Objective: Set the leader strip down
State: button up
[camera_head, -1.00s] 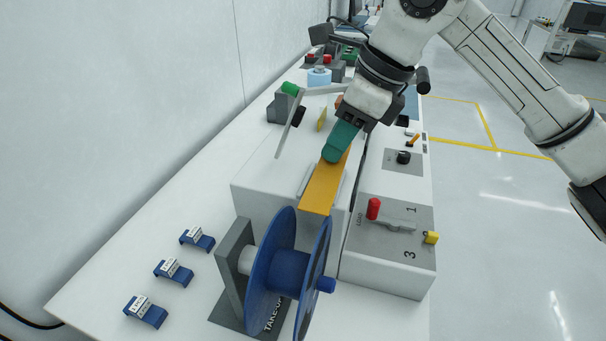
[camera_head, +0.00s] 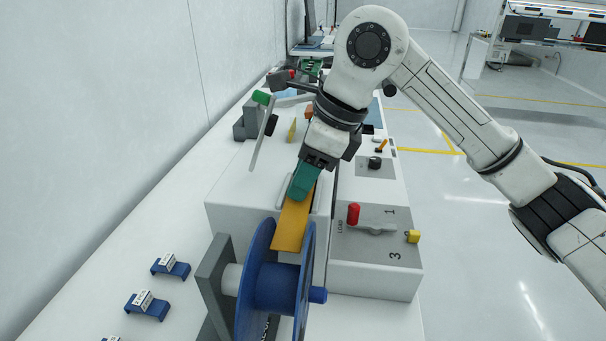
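The leader strip (camera_head: 291,226) is a flat orange-yellow band. Its near end hangs down between the two flanges of the blue take-up reel (camera_head: 262,255), above the hub. I cannot tell whether it touches the hub. My gripper (camera_head: 303,185), with teal fingers, points down and is shut on the strip's far part above the white machine block. The fingers hide the strip's far end and the exact grip.
A panel (camera_head: 376,245) with a red-capped lever (camera_head: 353,214) and a yellow knob (camera_head: 413,236) lies right of the reel. Blue labelled clips (camera_head: 147,305) lie left of it.

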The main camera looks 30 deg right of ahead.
jog(key=shift+o, duration=0.8)
jog(key=shift+r, duration=0.2)
jog(key=v, duration=1.1)
jog(key=shift+d+r, duration=0.2)
jog(key=shift+r, duration=0.15)
